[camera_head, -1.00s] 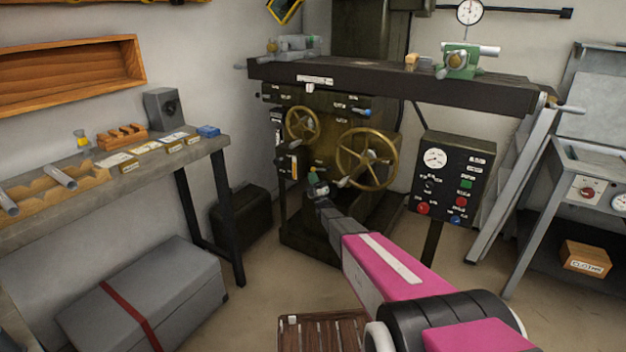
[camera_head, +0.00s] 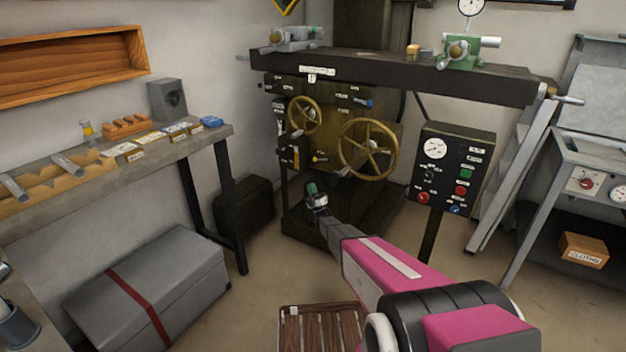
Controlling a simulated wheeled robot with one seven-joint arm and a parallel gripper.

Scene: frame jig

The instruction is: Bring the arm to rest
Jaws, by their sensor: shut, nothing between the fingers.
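My pink and dark grey arm reaches from the lower right of the head view toward the machine. My gripper (camera_head: 314,192) is at its far end, small in the picture, shut and empty. It shows in front of the lower part of the dark machine (camera_head: 335,215), below the brass handwheels. I cannot tell from this view how far it is from the machine, and no contact is visible.
The machine carries a large handwheel (camera_head: 367,149) and a long dark table (camera_head: 400,78). A control panel (camera_head: 447,165) stands right of it. A workbench (camera_head: 205,140) and a grey chest (camera_head: 150,285) are at left. A slatted wooden board (camera_head: 318,325) lies on the open floor.

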